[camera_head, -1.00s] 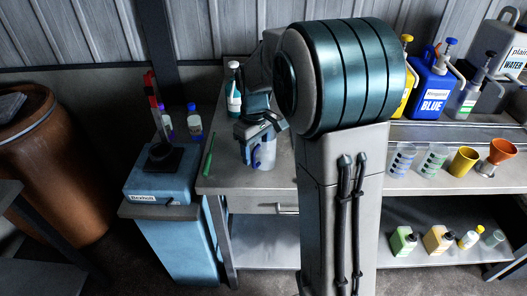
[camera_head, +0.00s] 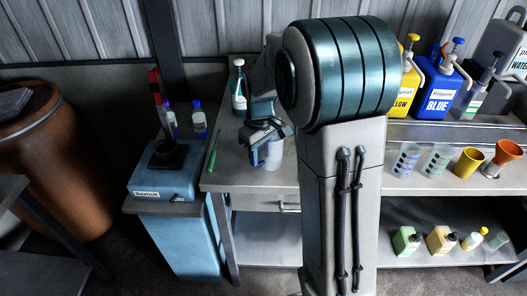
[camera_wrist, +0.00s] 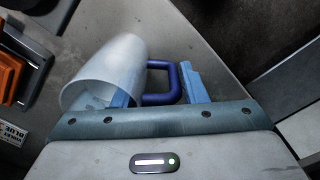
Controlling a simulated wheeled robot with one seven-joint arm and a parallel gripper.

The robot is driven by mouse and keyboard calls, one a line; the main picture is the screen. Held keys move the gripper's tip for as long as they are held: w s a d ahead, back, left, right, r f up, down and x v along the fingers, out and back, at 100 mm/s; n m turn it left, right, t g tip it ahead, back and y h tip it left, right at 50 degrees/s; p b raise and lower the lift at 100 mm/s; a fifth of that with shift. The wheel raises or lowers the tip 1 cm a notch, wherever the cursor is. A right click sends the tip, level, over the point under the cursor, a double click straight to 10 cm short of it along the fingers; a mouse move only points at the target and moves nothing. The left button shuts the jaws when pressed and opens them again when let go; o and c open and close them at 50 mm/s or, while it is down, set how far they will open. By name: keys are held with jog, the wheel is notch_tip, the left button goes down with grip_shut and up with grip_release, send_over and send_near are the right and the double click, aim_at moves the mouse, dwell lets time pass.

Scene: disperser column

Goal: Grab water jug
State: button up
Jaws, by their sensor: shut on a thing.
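The water jug is a pale translucent cup-shaped vessel with a blue loop handle. It shows in the wrist view (camera_wrist: 108,72), tilted in the picture, and in the head view on or just above the workbench (camera_head: 274,158). My gripper (camera_head: 262,142) is at the jug's handle side. In the wrist view my gripper (camera_wrist: 158,92) has one blue finger by the jug wall and the other beyond the handle (camera_wrist: 160,84), so the handle lies between them. It is shut on the jug. My arm hides part of the bench.
A white-capped bottle (camera_head: 239,88) stands behind the jug. A green tool (camera_head: 214,152) lies left of it. A blue device (camera_head: 165,180) is at the left. Cups (camera_head: 468,163), a yellow jug (camera_head: 406,88) and a blue jug (camera_head: 437,90) stand at right.

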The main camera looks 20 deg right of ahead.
jog(key=shift+r, duration=0.2)
jog(key=shift+r, duration=0.75)
jog(key=s+d+r+b, duration=0.1)
jog(key=s+d+r, duration=0.7)
jog(key=r, duration=0.1)
jog(key=shift+b, duration=0.4)
jog(key=shift+s+d+r, duration=0.1)
jog(key=shift+s+d, duration=0.05)
jog(key=shift+s, duration=0.1)
dwell(2.6)
